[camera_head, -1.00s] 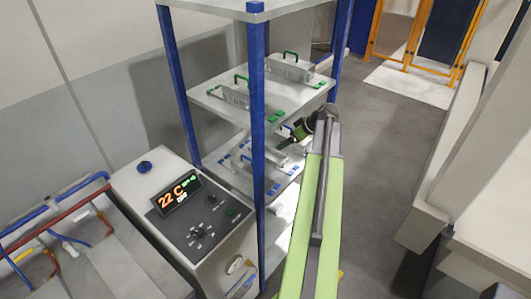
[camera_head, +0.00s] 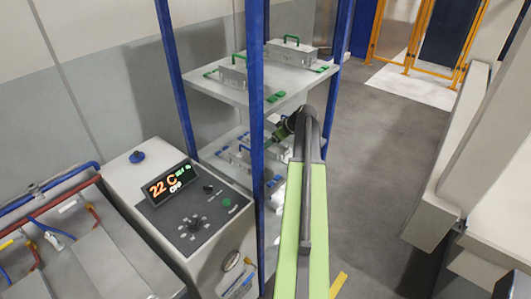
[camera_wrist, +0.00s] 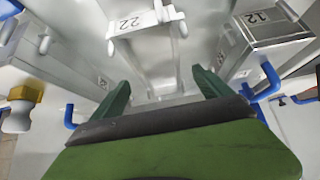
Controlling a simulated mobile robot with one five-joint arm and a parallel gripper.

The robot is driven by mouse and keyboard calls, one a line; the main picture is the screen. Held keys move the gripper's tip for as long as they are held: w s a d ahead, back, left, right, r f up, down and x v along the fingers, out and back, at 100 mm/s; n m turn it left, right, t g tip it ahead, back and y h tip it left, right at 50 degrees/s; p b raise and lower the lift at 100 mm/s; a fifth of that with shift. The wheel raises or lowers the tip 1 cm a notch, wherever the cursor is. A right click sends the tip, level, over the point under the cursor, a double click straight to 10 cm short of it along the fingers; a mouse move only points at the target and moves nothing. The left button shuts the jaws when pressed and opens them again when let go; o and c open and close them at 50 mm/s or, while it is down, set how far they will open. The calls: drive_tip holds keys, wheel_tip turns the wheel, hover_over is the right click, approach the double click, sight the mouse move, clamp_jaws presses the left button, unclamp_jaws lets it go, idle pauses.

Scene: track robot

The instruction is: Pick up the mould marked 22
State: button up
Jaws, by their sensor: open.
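The mould marked 22 (camera_wrist: 131,22) is a pale grey metal block at the top middle of the wrist view, with its number on a white label. My gripper (camera_wrist: 160,88) is open, with its two green fingers spread and nothing between them but pale surfaces behind. The labelled block lies beyond the fingertips; I cannot tell the exact gap. In the head view my gripper (camera_head: 283,131) reaches into the rack at the lower shelf, partly hidden by my arm. The number 22 cannot be read on any mould in the head view.
A mould marked 12 (camera_wrist: 268,28) sits close on the right, near a blue handle (camera_wrist: 267,80). Blue rack posts (camera_head: 255,110) stand beside my arm. Green-handled moulds (camera_head: 290,53) sit on the upper shelf (camera_head: 270,88). A control box (camera_head: 190,215) stands left; grey floor is clear right.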

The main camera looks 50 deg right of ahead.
drive_tip(key=b+x, duration=0.2)
drive_tip(key=x, duration=0.2)
drive_tip(key=shift+w+f+b, duration=0.15)
drive_tip(key=shift+f+b, duration=0.15)
drive_tip(key=shift+b, duration=0.1)
drive_tip(key=shift+r, duration=0.2)
clamp_jaws()
